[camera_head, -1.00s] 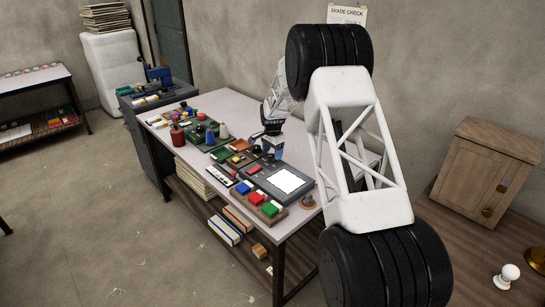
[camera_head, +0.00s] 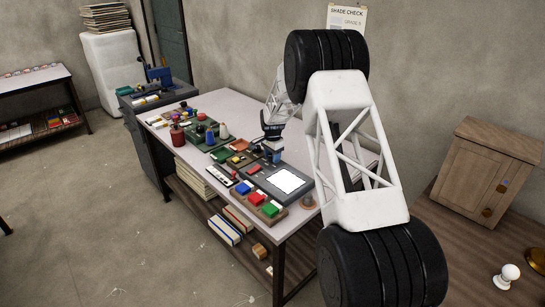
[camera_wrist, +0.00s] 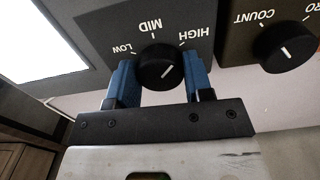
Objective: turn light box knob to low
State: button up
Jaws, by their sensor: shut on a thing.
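The light box (camera_head: 262,182) lies on the table with its panel (camera_head: 287,181) lit white. In the wrist view, part of the panel (camera_wrist: 40,45) glows at the upper left. The light box knob (camera_wrist: 153,62) is round and black, with LOW, MID and HIGH printed around it. Its white line slants up and right, toward HIGH. My gripper (camera_wrist: 160,78) has a blue finger on each side of the knob and is shut on it. In the head view, my gripper (camera_head: 272,153) is at the box's far end and hides the knob.
A second knob (camera_wrist: 284,47) marked COUNT sits close by on the right. Spools and a green tray (camera_head: 205,138) stand on the left. A wooden cabinet (camera_head: 490,170) is at the right.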

jog(key=shift+n, duration=0.4)
jog(key=n, duration=0.9)
jog(key=shift+n, duration=0.4)
jog(key=n, duration=0.5)
jog(key=shift+n, duration=0.3)
jog(key=n, duration=0.4)
jog(key=shift+n, duration=0.3)
jog(key=o, duration=0.9)
jog(key=shift+o, duration=0.2)
